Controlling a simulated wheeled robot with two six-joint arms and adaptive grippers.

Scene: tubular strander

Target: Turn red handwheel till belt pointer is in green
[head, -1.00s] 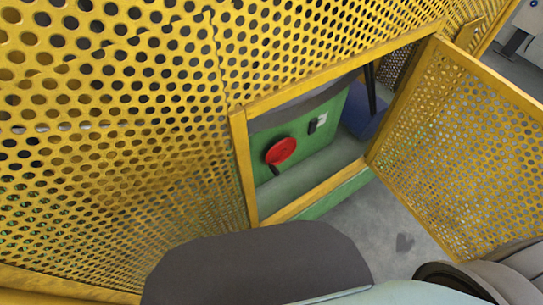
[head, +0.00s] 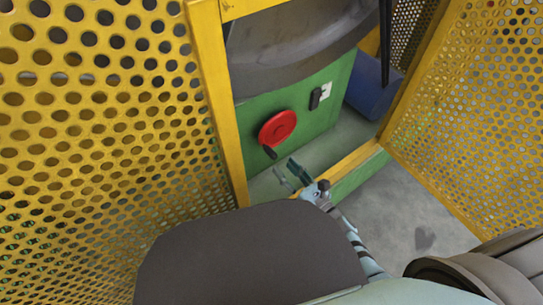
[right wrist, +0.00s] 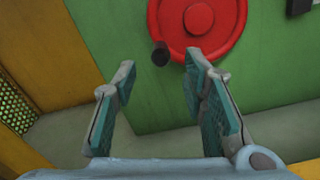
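The red handwheel (head: 277,127) is on the green machine panel inside the open guard doorway. Its black crank knob (head: 270,153) is at the lower left of the wheel. In the right wrist view the handwheel (right wrist: 222,45) is at the top, with the knob (right wrist: 160,54) between and beyond the fingertips. My right gripper (head: 289,173) is open and empty, below the wheel and apart from it; its spread fingers (right wrist: 161,68) point toward the knob. A small black part on a white plate (head: 325,92) is right of the wheel; no belt pointer or green zone is readable. My left gripper is not in view.
A yellow perforated guard (head: 90,130) stands on the left and an open yellow mesh door (head: 470,130) on the right. The yellow doorway post (head: 222,110) is close left of the wheel.

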